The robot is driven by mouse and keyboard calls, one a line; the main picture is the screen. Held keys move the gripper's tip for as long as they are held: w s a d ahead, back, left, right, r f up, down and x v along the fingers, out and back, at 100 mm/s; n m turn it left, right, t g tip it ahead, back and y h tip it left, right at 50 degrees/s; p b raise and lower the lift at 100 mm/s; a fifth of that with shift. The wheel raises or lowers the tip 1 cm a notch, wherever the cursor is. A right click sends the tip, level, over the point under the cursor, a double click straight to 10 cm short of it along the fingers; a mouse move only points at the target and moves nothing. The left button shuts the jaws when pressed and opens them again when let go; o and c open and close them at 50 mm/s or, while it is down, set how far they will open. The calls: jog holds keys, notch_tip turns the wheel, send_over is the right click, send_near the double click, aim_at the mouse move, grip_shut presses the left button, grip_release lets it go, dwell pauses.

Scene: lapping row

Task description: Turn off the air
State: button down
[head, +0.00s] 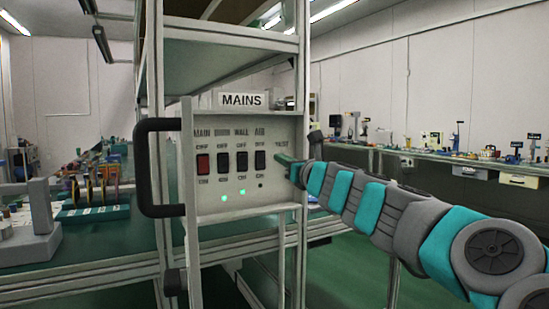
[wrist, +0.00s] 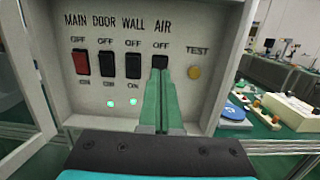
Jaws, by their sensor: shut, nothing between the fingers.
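The grey MAINS panel (head: 215,205) faces me with a row of rocker switches. The black AIR switch (head: 260,161) is the rightmost, marked OFF above. In the wrist view, the top of the AIR switch (wrist: 160,62) shows just beyond my fingertips, which cover its lower part. The small lamp (head: 261,185) below AIR is dark. My gripper (head: 281,159) is shut and empty, its green fingers pointing at the panel; it also shows in the wrist view (wrist: 159,72). I cannot tell whether the tips touch the switch.
Left of AIR are the red MAIN switch (head: 203,163), black DOOR switch (head: 223,162) and black WALL switch (head: 242,161). Two green lamps (wrist: 110,103) glow under DOOR and WALL. A yellow TEST button (wrist: 194,72) is right of AIR. A black handle (head: 143,170) sticks out at left.

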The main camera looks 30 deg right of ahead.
jog(key=shift+s+d+r, duration=0.1)
jog(key=shift+s+r, duration=0.05)
jog(key=shift+s, duration=0.8)
jog(key=shift+s+r, duration=0.1)
jog(key=shift+s, duration=0.85)
